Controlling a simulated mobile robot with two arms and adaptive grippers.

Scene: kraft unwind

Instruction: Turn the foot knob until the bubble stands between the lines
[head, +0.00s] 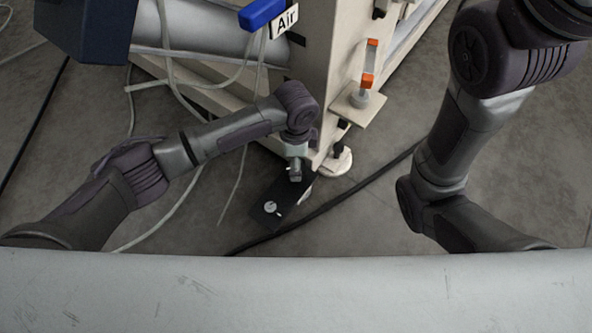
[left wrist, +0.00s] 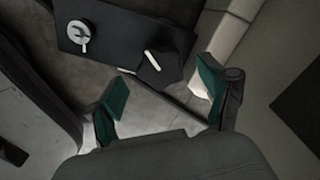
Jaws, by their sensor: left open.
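In the left wrist view a dark lobed knob (left wrist: 163,65) with a short white mark lies between my open left fingers (left wrist: 162,75), at the end of a black plate (left wrist: 115,33). The green finger pads stand apart on either side of it; I cannot tell whether they touch it. A small round pale piece (left wrist: 79,37) with a tab sits on the plate. In the head view my left gripper (head: 295,174) points down over the plate (head: 262,216), hiding the knob. The round piece shows there too (head: 271,207). No bubble or lines can be made out. My right gripper is out of view.
A cream machine frame (head: 320,75) with an "Air" label (head: 285,20) rises just behind the gripper. A white foot pad (head: 337,161) stands to its right. Pale hoses (head: 172,88) hang at left. A black cable (head: 340,196) crosses the floor.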

